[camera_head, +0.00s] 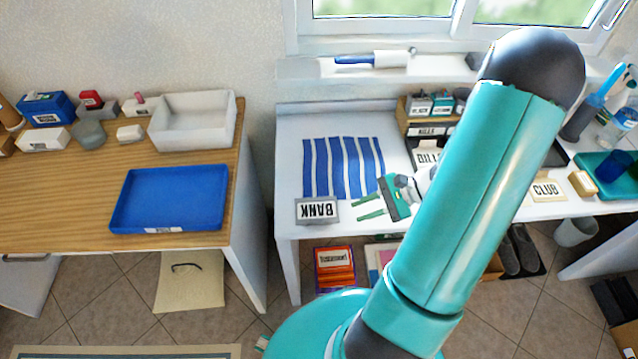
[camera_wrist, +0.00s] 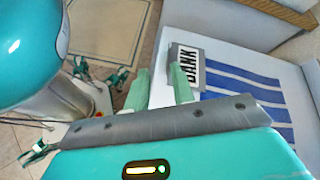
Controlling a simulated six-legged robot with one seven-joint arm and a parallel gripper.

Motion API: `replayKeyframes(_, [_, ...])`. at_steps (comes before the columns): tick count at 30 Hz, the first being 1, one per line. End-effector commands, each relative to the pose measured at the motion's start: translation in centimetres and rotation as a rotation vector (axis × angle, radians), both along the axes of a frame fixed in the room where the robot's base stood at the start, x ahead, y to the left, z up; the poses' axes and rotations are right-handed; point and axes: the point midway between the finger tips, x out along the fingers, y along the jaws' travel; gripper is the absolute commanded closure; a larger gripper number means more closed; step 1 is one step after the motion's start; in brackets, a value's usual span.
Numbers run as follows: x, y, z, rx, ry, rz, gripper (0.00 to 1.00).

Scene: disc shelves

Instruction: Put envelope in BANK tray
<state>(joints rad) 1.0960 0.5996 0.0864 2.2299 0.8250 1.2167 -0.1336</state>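A small grey rectangle with a white label reading BANK (camera_head: 317,210) lies at the front left of the white desk, its text upside down in the head view. I cannot tell whether it is the envelope or part of a tray. It also shows in the wrist view (camera_wrist: 190,68), just beyond the right finger. My gripper (camera_head: 358,207) is open and empty, to the right of it over the desk; its green fingers show in the wrist view (camera_wrist: 160,80) with nothing between them. A dark tray (camera_head: 415,143) with BILLS labels stands behind, partly hidden by my arm.
A blue-and-white striped cloth (camera_head: 345,168) lies on the white desk (camera_head: 290,150). A card reading CLUB (camera_head: 547,188) lies to the right. The wooden table on the left holds a blue tray (camera_head: 170,197) and a white bin (camera_head: 195,122). A floor gap separates the tables.

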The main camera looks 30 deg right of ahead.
Motion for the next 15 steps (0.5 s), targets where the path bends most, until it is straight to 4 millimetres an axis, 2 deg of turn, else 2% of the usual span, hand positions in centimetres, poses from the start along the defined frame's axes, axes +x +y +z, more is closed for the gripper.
replayKeyframes(1, [0.6, 1.0, 1.6, -0.070, -0.009, 0.081, 0.75])
replayKeyframes(6, [1.4, 4.1, 5.8, -0.295, -0.042, 0.326, 0.75])
replayKeyframes(15, [1.7, 9.5, 13.1, -0.694, -0.181, 0.700, 0.75])
